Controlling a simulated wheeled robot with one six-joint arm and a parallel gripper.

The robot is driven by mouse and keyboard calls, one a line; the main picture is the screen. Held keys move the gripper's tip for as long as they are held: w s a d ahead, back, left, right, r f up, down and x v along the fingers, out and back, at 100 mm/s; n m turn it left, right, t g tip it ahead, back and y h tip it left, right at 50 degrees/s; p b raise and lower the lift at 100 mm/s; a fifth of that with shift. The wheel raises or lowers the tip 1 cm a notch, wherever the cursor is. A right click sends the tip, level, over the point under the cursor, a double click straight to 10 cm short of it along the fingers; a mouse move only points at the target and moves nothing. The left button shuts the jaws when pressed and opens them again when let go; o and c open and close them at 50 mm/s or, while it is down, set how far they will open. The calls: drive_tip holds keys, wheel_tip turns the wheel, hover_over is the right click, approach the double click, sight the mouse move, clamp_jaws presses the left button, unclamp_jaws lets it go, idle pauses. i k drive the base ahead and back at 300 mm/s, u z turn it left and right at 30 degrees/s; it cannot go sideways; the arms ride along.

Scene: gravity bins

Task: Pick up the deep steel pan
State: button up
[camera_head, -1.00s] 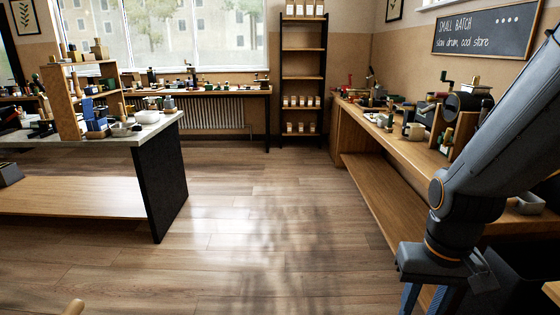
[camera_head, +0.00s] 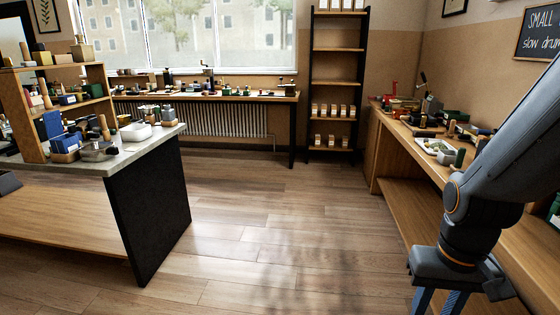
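A grey metal vessel (camera_head: 97,151) that may be the deep steel pan sits near the front edge of the stone-topped island, at the left. It is small in view, and I cannot tell its depth. My gripper (camera_head: 439,303) hangs at the bottom right, pointing down, far from the island. Its two blue fingers show a gap between them, but the picture edge cuts off their tips. I cannot see whether anything is between the tips.
The island (camera_head: 150,215) has a dark end panel and a low wooden shelf. A white bowl (camera_head: 136,132) stands beside the metal vessel. A wooden counter (camera_head: 400,150) runs along the right. A tall shelf rack (camera_head: 334,80) stands at the back. The floor (camera_head: 270,220) between is clear.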

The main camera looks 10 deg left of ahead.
sight(99, 152)
drive_tip(key=u, duration=0.4)
drive_tip(key=i, duration=1.8)
drive_tip(key=u, duration=1.4)
drive_tip(key=i, duration=1.7)
drive_tip(key=u, duration=0.75)
